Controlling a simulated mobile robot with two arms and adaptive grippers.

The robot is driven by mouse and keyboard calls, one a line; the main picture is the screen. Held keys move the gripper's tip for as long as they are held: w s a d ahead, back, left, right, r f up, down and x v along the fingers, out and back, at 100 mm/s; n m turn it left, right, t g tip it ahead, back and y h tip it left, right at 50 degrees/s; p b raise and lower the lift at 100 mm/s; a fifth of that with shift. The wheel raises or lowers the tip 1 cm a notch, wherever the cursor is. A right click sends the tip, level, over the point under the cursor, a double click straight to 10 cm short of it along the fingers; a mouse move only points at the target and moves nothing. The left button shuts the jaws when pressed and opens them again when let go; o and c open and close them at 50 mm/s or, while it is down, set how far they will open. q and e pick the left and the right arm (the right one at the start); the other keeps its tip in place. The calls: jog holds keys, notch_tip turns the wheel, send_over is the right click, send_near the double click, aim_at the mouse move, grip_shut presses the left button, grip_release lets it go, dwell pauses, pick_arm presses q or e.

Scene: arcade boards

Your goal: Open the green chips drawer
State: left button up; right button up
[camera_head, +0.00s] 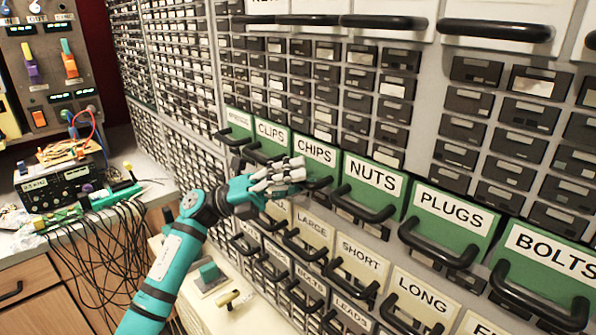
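The green chips drawer (314,157) is in the middle of the head view, in a row of green drawers, with a white CHIPS label. Its front looks level with its neighbours, so it appears closed. Its dark handle (321,184) is partly visible at the lower right of the fingers. My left gripper (290,173) is at the lower left of this drawer, its pale fingers overlapping the drawer front beside the handle. I cannot tell whether the fingers touch or grip the handle. My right gripper is not in view.
The green clips drawer (270,133) is on the left and the green nuts drawer (370,178) on the right, both with protruding handles. Cream drawers (356,262) with handles are below. A bench with an electronic device (58,184) and loose cables stands at the left.

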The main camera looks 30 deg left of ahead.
pick_arm(q)
grip_shut()
dwell(0.3)
jog(key=shift+s+f, duration=0.1)
